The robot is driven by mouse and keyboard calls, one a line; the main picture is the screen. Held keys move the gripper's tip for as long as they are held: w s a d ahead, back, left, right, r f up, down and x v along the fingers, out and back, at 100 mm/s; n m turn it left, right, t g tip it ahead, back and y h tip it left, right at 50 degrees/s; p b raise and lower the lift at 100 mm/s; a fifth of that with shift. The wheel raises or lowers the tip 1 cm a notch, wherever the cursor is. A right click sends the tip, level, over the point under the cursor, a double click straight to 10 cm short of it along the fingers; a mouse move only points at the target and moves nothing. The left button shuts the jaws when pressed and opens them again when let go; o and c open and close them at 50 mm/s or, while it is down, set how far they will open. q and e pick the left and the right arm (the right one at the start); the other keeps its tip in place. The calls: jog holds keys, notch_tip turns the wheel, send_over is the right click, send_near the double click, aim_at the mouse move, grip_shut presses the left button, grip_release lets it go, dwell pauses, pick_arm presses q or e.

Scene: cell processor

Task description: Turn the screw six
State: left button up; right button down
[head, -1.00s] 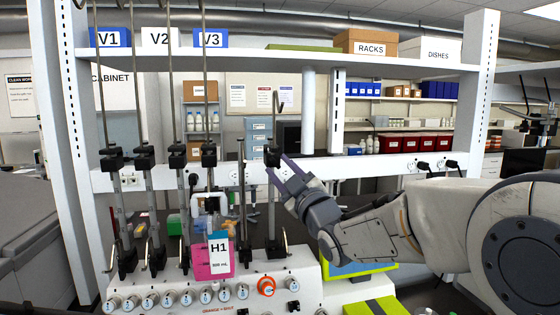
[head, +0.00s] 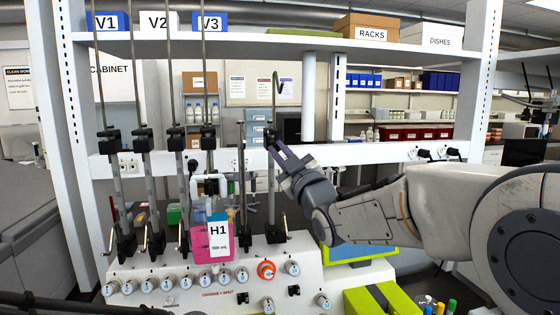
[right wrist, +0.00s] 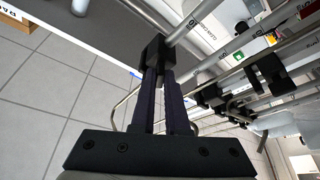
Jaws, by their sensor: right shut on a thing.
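A white machine (head: 330,280) with a row of numbered knobs (head: 168,283) carries several upright metal rods with black clamps. The rightmost rod (head: 275,95) is bent into a hook at its top and has a black clamp (head: 269,134). My right gripper (head: 275,146) reaches this clamp from the right. In the right wrist view its two dark fingers (right wrist: 165,95) close together at the black clamp block (right wrist: 155,50) on the rod. The fingers hide the screw itself, so its turn cannot be seen. My left gripper is not in view.
A pink bag (head: 208,240) labelled H1 hangs before the rods at the middle. Other black clamps (head: 143,139) sit on the rods to the left. A white shelf frame (head: 400,150) stands behind.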

jog(key=shift+s+a+f+m+t+h+b, duration=0.1)
jog(key=shift+m+t+h+b, duration=0.5)
jog(key=shift+m+b, duration=1)
jog(key=shift+w+a+r+m+t+h+b, duration=0.1)
jog(key=shift+m+t+h+b, duration=0.1)
jog(key=shift+m+h+b, duration=1.05)
jog(key=shift+s+a+f+m+t+h+b, duration=0.1)
jog(key=shift+m+t+h+b, duration=0.3)
jog(key=shift+m+b, duration=1.55)
jog(key=shift+m, duration=0.3)
jog(key=c, duration=0.9)
grip_release()
